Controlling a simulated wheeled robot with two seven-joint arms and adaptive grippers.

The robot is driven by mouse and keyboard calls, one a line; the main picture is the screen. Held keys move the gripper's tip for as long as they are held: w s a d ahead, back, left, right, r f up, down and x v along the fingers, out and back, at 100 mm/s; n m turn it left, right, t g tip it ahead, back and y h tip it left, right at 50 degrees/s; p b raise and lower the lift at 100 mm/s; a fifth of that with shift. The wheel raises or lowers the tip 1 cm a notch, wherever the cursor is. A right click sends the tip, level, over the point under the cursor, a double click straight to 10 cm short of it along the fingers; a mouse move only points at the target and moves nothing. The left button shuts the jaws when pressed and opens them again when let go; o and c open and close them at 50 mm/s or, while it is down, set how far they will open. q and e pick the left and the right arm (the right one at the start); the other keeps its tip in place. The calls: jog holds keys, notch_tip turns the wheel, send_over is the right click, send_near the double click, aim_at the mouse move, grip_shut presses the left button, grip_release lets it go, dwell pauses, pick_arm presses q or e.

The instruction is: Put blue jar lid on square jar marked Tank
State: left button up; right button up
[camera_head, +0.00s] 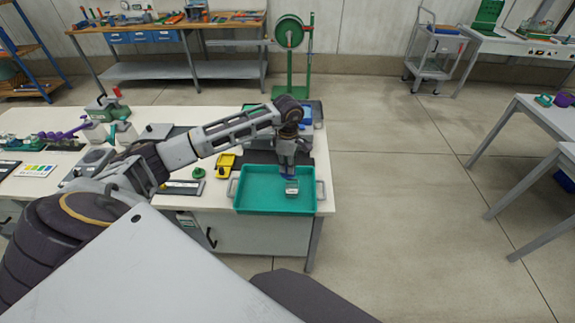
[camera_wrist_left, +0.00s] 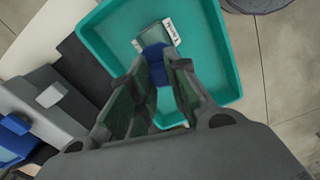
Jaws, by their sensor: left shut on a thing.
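My left gripper (camera_head: 288,168) points down over the right part of the teal tray (camera_head: 270,212) and is shut on the blue jar lid (camera_head: 289,177). In the left wrist view the blue lid (camera_wrist_left: 155,62) sits between the fingertips, partly hidden by them. A small square jar (camera_head: 292,188) stands in the tray just below the gripper. I cannot tell whether lid and jar touch. My right gripper is not in view.
The tray's handles and walls surround the jar; the tray floor around it is clear. A yellow tool (camera_head: 226,165) and a green round object (camera_head: 198,173) lie left of the tray. A grey case with blue parts (camera_wrist_left: 25,135) stands beside the tray.

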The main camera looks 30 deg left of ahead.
pick_arm(q)
jog(key=shift+w+d+n, duration=0.2)
jog(key=shift+d+n, duration=0.2)
jog(key=shift+d, duration=0.35)
jog(key=shift+w, duration=0.1)
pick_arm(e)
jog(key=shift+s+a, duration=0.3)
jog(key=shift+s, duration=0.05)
pick_arm(q)
jog(key=shift+n, duration=0.6)
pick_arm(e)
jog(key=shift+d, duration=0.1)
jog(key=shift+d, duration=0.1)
pick_arm(q)
jog(key=shift+n, duration=0.4)
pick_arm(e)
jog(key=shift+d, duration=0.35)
pick_arm(q)
jog(key=shift+f, duration=0.15)
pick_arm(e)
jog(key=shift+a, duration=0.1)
